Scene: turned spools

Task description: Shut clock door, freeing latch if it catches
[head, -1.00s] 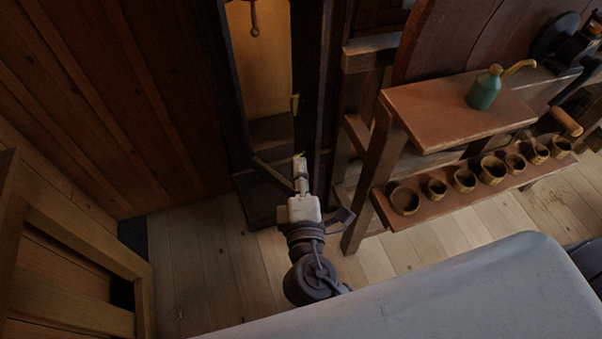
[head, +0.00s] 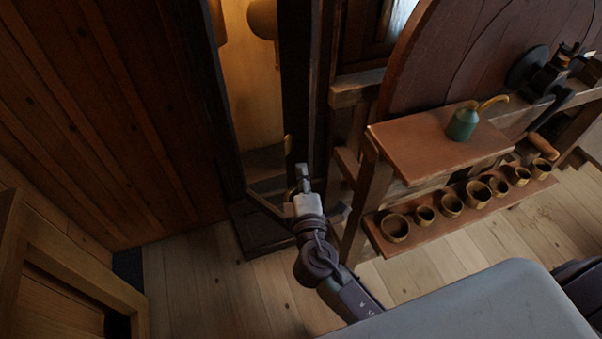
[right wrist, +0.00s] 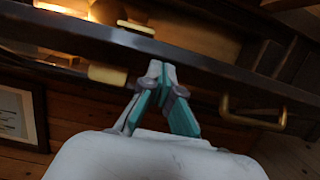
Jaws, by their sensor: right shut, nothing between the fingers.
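The tall dark clock case (head: 252,235) stands left of centre in the head view, its lit interior (head: 252,90) showing beside a dark upright (head: 300,90), which looks like the clock door's frame. A small brass piece (head: 288,144), perhaps the latch, sits on this upright. My right gripper (head: 303,170) is shut and empty at the upright's lower part. In the right wrist view my fingertips (right wrist: 161,68) are together close to the dark frame bar (right wrist: 190,62); I cannot tell if they touch. A bent brass handle (right wrist: 254,119) shows to their right. My left gripper is out of view.
A wooden stand (head: 440,140) with a green oil can (head: 462,124) and a lower shelf of several small cups (head: 451,205) is close right of my gripper. A wooden frame (head: 75,265) stands lower left. Bare floor (head: 190,285) lies between.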

